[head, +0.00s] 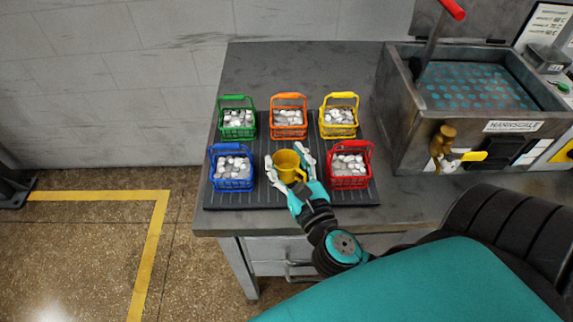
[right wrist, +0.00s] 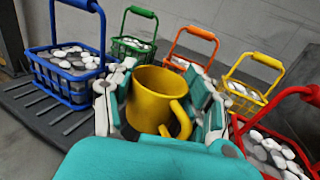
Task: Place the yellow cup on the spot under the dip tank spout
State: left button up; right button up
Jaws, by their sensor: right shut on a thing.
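The yellow cup (head: 287,165) stands upright in the front middle of the dark ribbed mat, between the blue and red baskets. My right gripper (head: 289,166) is shut around it, with a finger on each side. In the right wrist view the cup (right wrist: 155,100) sits between the fingers, its handle towards my palm. It looks empty. The dip tank (head: 466,150) is at the right of the table, with a brass spout (head: 443,140) and yellow tap handle on its front. The spot under the spout is not clearly visible. My left gripper is not in view.
Baskets of pale pieces stand close around the cup: blue (head: 232,168), red (head: 349,165), green (head: 237,117), orange (head: 288,117) and yellow (head: 339,116). The mat (head: 262,195) ends near the table's front edge. Bare table lies between the mat and the tank.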

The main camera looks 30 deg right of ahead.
jog(key=shift+f, duration=0.7)
jog(key=o, duration=1.3)
jog(key=shift+f, duration=0.1)
